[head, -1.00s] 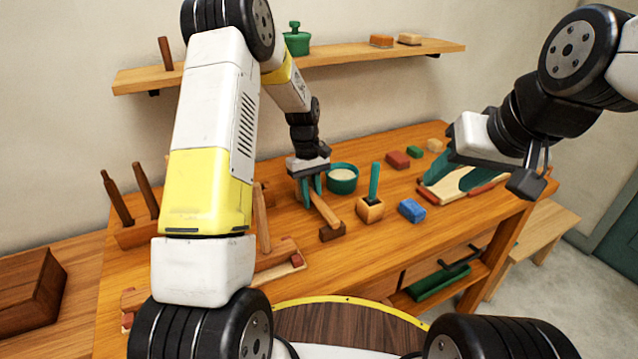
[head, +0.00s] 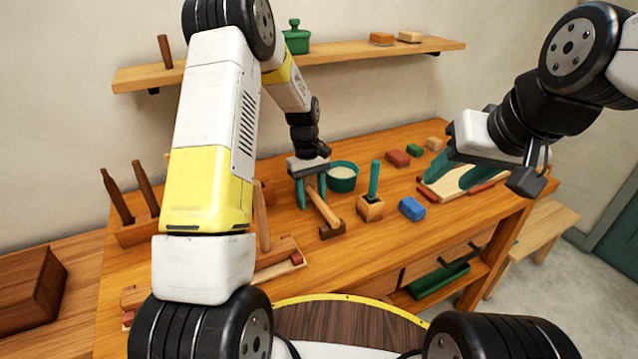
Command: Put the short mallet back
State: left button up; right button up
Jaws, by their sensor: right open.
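A short mallet (head: 322,208) with a pale handle and a dark brown head lies on the workbench, its head toward the front. My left gripper (head: 311,200) is over the handle's far end, with its teal fingers spread apart around or just beside it; contact cannot be told. Another mallet (head: 262,218), with its handle up, stands left of it, partly hidden by my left arm. My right gripper (head: 456,180) is open at the right, above a pale tray (head: 462,192), and appears empty.
A green bowl (head: 342,178) stands close behind the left gripper. A wooden block with a green-handled tool (head: 370,206) and a blue block (head: 411,209) sit right of the mallet. A rack with dark handles (head: 135,236) stands at left. The bench front is mostly clear.

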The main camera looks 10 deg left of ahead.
pick_arm(q)
jog(key=r, duration=0.4)
jog(key=w+r, duration=0.1)
jog(key=r, duration=0.2)
jog(key=shift+w+a, duration=0.1)
jog(key=shift+a, duration=0.3)
jog(key=shift+r, duration=0.35)
jog(key=shift+r, duration=0.3)
jog(key=s+a+r+m+t, duration=0.2)
jog(key=s+r+m+t, duration=0.3)
jog(key=s+r, duration=1.3)
jog(key=s+r+m+t+h, duration=0.1)
jog(key=s+m+t, duration=0.1)
jog(key=s, duration=0.6)
jog(key=shift+s+d+r+t, duration=0.2)
jog(key=shift+s+d+t, duration=0.05)
jog(key=shift+s+t, duration=0.15)
